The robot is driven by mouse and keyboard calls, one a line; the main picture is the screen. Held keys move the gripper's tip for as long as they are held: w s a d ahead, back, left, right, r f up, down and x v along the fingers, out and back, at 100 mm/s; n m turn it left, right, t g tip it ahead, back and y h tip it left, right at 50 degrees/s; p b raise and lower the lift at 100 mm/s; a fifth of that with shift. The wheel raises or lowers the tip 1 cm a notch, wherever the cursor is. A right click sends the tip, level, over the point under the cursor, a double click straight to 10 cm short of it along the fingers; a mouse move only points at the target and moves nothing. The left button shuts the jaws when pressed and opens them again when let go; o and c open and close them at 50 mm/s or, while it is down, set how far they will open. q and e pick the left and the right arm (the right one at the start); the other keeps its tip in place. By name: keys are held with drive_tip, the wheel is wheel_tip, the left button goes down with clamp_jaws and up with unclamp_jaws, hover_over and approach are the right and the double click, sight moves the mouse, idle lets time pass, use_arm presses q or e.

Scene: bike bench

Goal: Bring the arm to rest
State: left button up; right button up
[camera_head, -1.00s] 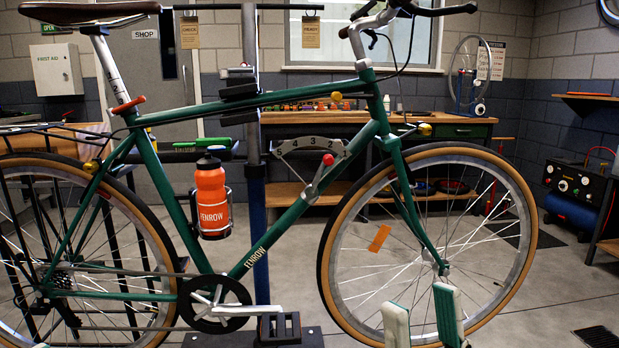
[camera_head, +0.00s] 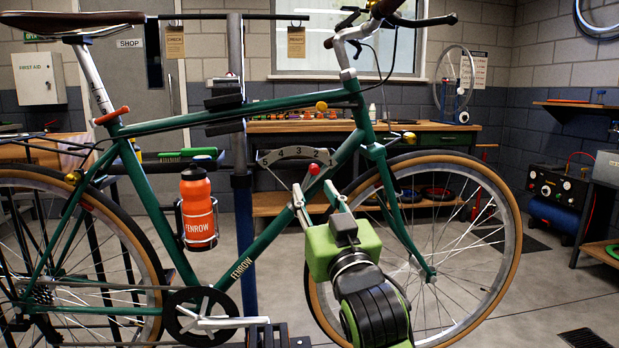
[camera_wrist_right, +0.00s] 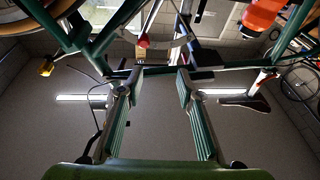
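My right gripper (camera_head: 318,192) has a green body and reaches up from the lower middle of the head view, in front of the bike's front wheel. In the right wrist view the two ribbed fingers (camera_wrist_right: 155,90) stand apart with nothing between them. A lever with a red knob (camera_head: 314,169) sits just beyond the fingertips, by the grey numbered arc plate (camera_head: 280,157). The knob also shows in the wrist view (camera_wrist_right: 143,41), clear of the fingers. The green bike (camera_head: 262,243) is held at the stand. My left gripper is not in view.
An orange bottle (camera_head: 197,205) is in its cage left of the stand post (camera_head: 244,205). The front wheel (camera_head: 500,270) is close to my right arm. A workbench (camera_head: 440,137) stands behind. Open floor (camera_head: 545,280) lies at right.

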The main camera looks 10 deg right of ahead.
sight(315, 171)
drive_tip(key=shift+w+d+r+m+g+h, duration=0.35)
drive_tip(key=shift+w+g+h, duration=0.15)
drive_tip(key=shift+w, duration=0.85)
drive_tip(key=shift+w+d+r+m+g+h, duration=0.3)
drive_tip(key=shift+w+g, duration=0.25)
drive_tip(key=shift+w, duration=0.85)
drive_tip(key=shift+w+d+r+m+g+h, duration=0.3)
drive_tip(key=shift+w+g+h, duration=0.25)
drive_tip(key=shift+w, duration=0.8)
drive_tip(key=shift+f, duration=0.1)
